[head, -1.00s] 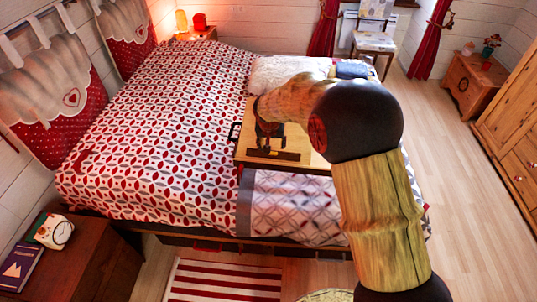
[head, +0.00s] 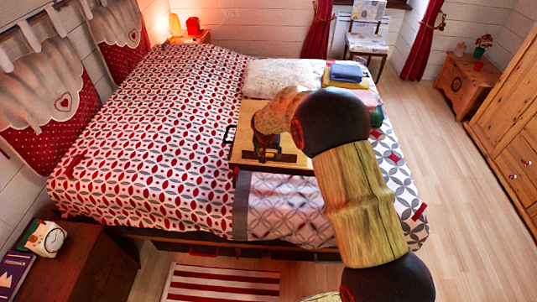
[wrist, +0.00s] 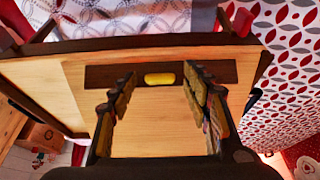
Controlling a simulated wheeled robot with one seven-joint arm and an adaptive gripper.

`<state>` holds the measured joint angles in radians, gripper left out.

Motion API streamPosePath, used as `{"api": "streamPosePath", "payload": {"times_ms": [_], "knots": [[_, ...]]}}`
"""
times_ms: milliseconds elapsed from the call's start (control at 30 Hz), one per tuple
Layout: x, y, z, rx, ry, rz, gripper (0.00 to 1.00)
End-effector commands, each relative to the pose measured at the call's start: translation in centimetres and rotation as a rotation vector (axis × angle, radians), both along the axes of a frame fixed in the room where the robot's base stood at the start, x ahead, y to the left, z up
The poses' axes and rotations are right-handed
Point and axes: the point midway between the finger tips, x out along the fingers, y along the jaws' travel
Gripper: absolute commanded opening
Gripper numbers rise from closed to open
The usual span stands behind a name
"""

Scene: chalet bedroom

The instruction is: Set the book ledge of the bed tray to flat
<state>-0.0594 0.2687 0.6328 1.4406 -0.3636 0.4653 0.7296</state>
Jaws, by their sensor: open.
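The bed tray (head: 247,116) has a light wooden top and dark edges and stands on the bed. The book ledge (wrist: 218,71) is a dark strip across the tray top, with a yellow piece (wrist: 160,79) at its middle. The ledge also shows in the head view (head: 290,158), partly hidden by the gripper. I cannot tell its tilt for sure. My gripper (wrist: 160,84) is open, with its fingers apart over the tray and their tips on either side of the yellow piece. Contact cannot be made out. It also shows in the head view (head: 266,151) low over the tray.
The bed (head: 150,140) has a red-patterned cover, with a white cushion (head: 275,76) and folded cloths (head: 349,73) behind the tray. A nightstand (head: 85,262) with a clock stands at the lower left. The wooden floor at right (head: 440,150) is clear.

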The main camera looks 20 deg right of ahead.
Motion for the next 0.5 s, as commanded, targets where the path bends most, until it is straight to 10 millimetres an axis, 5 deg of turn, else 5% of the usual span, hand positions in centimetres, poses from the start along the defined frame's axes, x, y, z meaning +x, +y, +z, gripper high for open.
{"api": "streamPosePath", "payload": {"times_ms": [500], "knots": [[-0.02, 0.02, 0.01, 0.0, 0.0, 0.001, 0.23]]}}
